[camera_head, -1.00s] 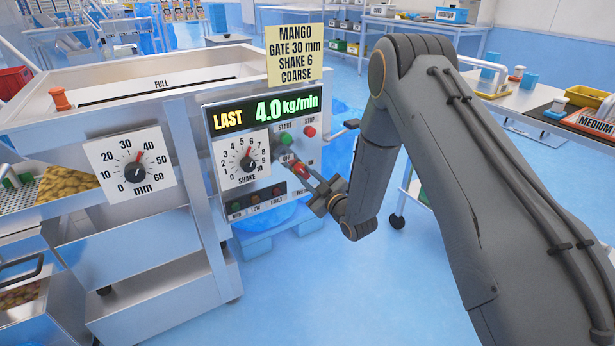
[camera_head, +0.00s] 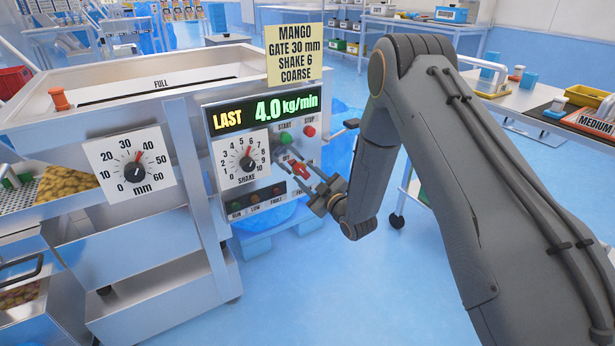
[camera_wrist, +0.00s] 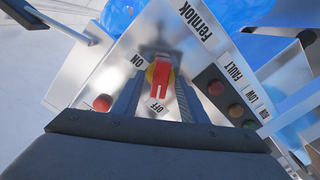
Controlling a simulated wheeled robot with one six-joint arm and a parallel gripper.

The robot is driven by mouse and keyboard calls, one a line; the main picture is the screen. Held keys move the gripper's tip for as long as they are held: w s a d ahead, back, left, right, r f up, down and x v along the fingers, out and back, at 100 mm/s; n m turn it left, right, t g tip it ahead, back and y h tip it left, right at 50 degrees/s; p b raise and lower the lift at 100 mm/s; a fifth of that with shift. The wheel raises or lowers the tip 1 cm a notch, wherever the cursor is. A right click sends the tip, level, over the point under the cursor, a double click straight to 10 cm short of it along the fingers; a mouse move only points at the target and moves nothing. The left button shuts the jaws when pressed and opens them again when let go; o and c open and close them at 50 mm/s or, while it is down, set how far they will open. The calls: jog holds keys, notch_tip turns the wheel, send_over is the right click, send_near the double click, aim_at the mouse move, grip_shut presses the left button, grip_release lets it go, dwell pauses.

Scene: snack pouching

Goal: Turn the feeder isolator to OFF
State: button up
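The feeder isolator (camera_head: 301,168) is a red handle on a yellow base, on the grey control panel (camera_head: 217,167). Its OFF label is at the handle's upper left in the head view. In the wrist view the isolator handle (camera_wrist: 160,82) lies upright in the picture, its near end by the OFF label (camera_wrist: 157,106); ON is at its upper left. The handle looks lined up with OFF. My gripper (camera_head: 308,175) is at the handle with its fingers apart, one on each side. In the wrist view my gripper (camera_wrist: 160,95) shows gaps beside the handle.
Green START (camera_head: 286,138) and red STOP (camera_head: 309,131) buttons sit just above the isolator. The SHAKE dial (camera_head: 248,163) is left of it, and lamps (camera_head: 255,199) are below. The display (camera_head: 265,111) reads LAST 4.0 kg/min. A yellow note (camera_head: 295,56) stands above.

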jog(key=shift+s, duration=0.1)
jog(key=v, duration=0.7)
jog(key=shift+s+d, duration=0.2)
